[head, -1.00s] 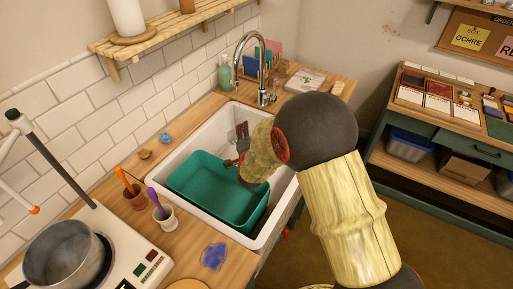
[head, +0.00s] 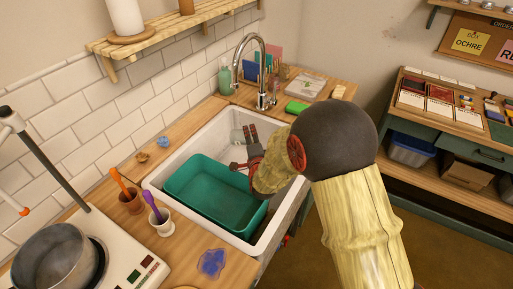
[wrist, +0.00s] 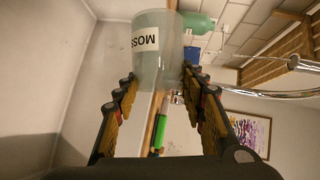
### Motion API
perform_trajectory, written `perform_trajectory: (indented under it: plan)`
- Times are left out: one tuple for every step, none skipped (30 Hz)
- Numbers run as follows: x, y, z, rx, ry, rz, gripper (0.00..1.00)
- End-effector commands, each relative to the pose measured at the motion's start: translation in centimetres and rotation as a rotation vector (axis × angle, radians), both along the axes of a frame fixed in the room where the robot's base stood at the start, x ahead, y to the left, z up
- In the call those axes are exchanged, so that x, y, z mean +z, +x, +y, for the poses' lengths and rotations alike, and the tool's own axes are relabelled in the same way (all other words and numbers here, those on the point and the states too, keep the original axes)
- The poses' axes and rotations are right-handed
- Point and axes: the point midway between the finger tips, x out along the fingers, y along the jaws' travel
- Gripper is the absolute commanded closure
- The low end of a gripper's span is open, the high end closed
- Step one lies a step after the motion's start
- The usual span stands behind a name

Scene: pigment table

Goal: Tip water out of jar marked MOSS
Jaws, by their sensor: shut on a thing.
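My gripper (head: 250,136) is over the white sink (head: 163,180), above the far right part of the green basin (head: 197,187). In the wrist view my gripper (wrist: 160,85) has its fingers closed on the two sides of a translucent jar (wrist: 165,55). The jar has a white label reading MOSS, upside down in that view. Beside the soap bottle in the wrist view, the jar looks tipped well over from upright. In the head view the jar (head: 236,136) is only a faint pale shape by the fingers. Any water in it cannot be made out.
The tap (head: 262,70) arches behind the sink. A green soap bottle (head: 225,78) and a green sponge (head: 297,107) are on the counter. Two brush cups (head: 131,202) and a hotplate with a pot (head: 58,255) stand front left.

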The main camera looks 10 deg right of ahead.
Motion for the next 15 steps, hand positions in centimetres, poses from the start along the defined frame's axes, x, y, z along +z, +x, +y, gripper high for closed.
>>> perform_trajectory:
  plan:
    - [-0.02,-0.05,-0.17,-0.001,0.010,-0.006,0.86]
    - [-0.07,-0.02,-0.15,-0.001,0.016,-0.011,0.86]
    - [-0.14,-0.02,-0.16,-0.001,0.027,-0.017,0.86]
    - [-0.22,-0.04,-0.18,-0.001,0.034,-0.020,0.86]
    - [-0.27,-0.05,-0.20,0.000,0.041,-0.023,0.86]
    - [-0.29,-0.07,-0.24,-0.001,0.051,-0.029,0.86]
    - [-0.27,-0.07,-0.28,-0.001,0.060,-0.033,0.86]
    - [-0.23,-0.07,-0.30,-0.001,0.068,-0.038,0.86]
    - [-0.20,-0.09,-0.35,-0.001,0.079,-0.044,0.86]
    - [-0.22,-0.10,-0.37,-0.002,0.088,-0.048,0.86]
    - [-0.23,-0.10,-0.40,-0.002,0.097,-0.052,0.86]
    - [-0.23,-0.12,-0.42,-0.001,0.109,-0.058,0.86]
    - [-0.20,-0.13,-0.44,-0.002,0.118,-0.064,0.86]
    - [-0.18,-0.14,-0.45,-0.001,0.127,-0.068,0.86]
    - [-0.20,-0.17,-0.47,-0.001,0.141,-0.075,0.86]
